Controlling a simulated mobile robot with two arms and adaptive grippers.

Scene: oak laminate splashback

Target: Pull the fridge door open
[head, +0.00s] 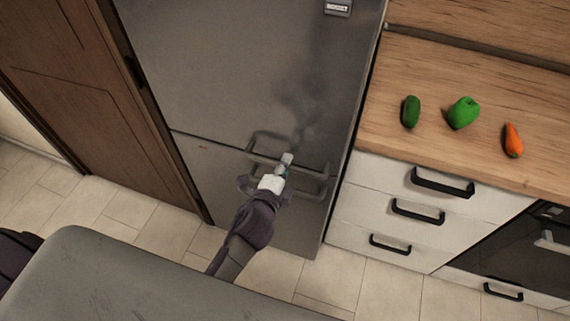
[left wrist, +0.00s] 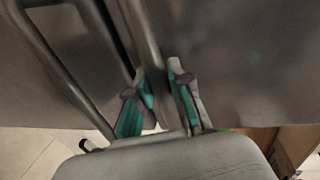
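The fridge (head: 240,60) is a tall grey metal unit with an upper and a lower door. The upper fridge door looks shut, flush along the seam. Its bar handle (head: 262,155) runs along its bottom edge, and a lower door handle (head: 312,192) sits just below. My left gripper (head: 285,163) is at the upper handle. In the left wrist view, its two teal-padded fingers (left wrist: 160,85) lie close on either side of a metal bar (left wrist: 143,35) and look shut on it. A second bar (left wrist: 62,62) runs to the left. My right gripper is not in view.
A brown wooden panel (head: 75,95) stands left of the fridge. On the right are white drawers (head: 375,205) with black handles under a wooden counter (head: 440,75) holding a cucumber (head: 411,111), a green pepper (head: 463,112) and a carrot (head: 513,140). Tiled floor (head: 330,275) is clear before the fridge.

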